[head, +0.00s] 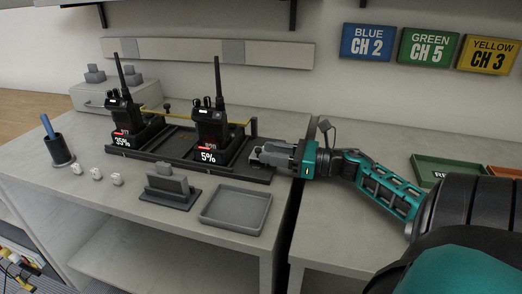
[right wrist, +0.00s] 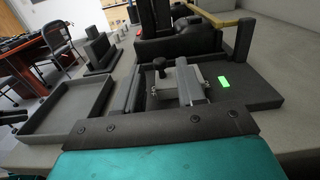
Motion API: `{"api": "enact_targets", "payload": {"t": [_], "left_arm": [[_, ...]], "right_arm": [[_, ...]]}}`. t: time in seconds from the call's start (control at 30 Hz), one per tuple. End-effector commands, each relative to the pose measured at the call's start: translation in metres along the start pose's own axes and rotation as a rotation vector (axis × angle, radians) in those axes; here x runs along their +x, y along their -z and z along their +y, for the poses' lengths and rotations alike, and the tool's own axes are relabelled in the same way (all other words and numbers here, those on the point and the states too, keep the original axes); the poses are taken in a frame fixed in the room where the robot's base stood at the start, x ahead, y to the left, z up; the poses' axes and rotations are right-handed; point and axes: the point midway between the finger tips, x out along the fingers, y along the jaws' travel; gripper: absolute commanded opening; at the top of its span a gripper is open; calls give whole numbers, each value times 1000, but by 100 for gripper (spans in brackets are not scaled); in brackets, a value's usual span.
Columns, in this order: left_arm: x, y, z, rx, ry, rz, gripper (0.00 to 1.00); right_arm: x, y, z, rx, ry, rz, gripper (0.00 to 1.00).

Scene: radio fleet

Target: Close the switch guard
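My right gripper (head: 264,154) reaches in from the right over the right end of the black charging rack (head: 232,172). In the right wrist view its grey fingertips (right wrist: 189,82) look close together, with no object clearly between them. They are at a small pale grey bracket (right wrist: 160,89), which seems to be the switch guard. A black knob-like switch (right wrist: 159,66) stands beside the fingers, and a lit green patch (right wrist: 223,82) lies on their other side. Whether the fingers touch the guard, and how far it is tilted, I cannot tell. My left gripper is not in view.
Two radios stand in the rack, one reading 35% (head: 121,118), one 5% (head: 211,125). In front are an empty grey tray (head: 236,209), a dark stand (head: 170,187), small white blocks (head: 97,173) and a pen cup (head: 60,150). A green tray (head: 447,169) is at right.

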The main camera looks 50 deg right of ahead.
Motion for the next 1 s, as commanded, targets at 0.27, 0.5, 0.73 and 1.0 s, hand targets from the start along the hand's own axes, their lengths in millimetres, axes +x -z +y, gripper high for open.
{"api": "enact_targets", "payload": {"t": [0.27, 0.5, 0.73, 1.0], "left_arm": [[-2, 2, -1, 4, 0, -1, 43], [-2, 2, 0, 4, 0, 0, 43], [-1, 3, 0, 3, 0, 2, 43], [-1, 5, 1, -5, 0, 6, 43]], "right_arm": [[-34, 0, 0, 1, -1, 0, 39], [-36, 0, 1, 1, -1, -1, 39], [-36, 0, 0, 0, -1, -1, 39], [-36, 0, 0, 0, -1, 0, 39]]}}
